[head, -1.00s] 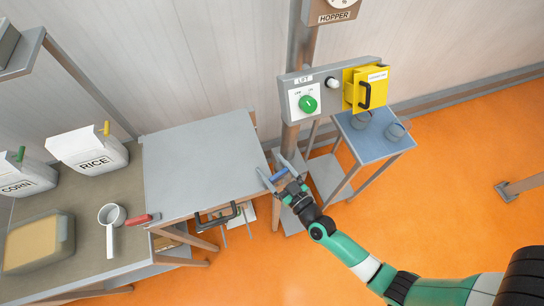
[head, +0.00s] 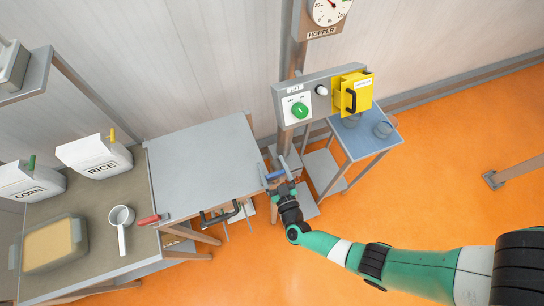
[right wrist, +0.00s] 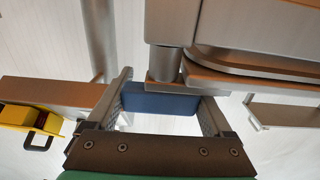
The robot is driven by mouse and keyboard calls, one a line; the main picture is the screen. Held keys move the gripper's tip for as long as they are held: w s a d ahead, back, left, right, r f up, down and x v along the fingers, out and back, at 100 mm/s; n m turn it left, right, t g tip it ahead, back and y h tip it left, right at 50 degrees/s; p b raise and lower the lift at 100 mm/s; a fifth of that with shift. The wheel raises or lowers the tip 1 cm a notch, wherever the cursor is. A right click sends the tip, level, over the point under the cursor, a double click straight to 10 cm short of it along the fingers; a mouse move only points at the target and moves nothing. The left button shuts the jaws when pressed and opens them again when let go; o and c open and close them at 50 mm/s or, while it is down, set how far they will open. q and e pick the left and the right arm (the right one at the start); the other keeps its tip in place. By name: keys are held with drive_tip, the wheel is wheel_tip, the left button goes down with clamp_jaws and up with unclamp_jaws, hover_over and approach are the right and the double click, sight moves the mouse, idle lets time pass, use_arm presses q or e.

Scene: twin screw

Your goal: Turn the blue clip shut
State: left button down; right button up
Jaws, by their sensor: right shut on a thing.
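The blue clip (head: 275,175) is a short blue bar beside the right edge of the grey table, below the post with the control panel. My right gripper (head: 273,168) is shut on it, one finger at each end of the bar. In the right wrist view, the blue clip (right wrist: 160,103) spans the gap between the two fingers of my right gripper (right wrist: 166,95), under a round metal stem (right wrist: 164,64). What lies behind the bar is partly hidden. My left gripper is not in view.
The grey table (head: 205,150) stands just left of the gripper, with a black handle (head: 221,214) at its front. A blue-topped side table (head: 365,140) stands to the right. The panel (head: 320,92) has a green knob and a yellow box.

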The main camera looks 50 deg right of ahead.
drive_tip(key=shift+w+r, duration=0.1)
drive_tip(key=shift+r, duration=0.15)
drive_tip(key=o, duration=1.1)
drive_tip(key=shift+o, duration=0.2)
drive_tip(key=p+v, duration=0.2)
drive_tip(key=v, duration=0.9)
drive_tip(key=shift+s+a, duration=0.15)
drive_tip(key=shift+s, duration=0.2)
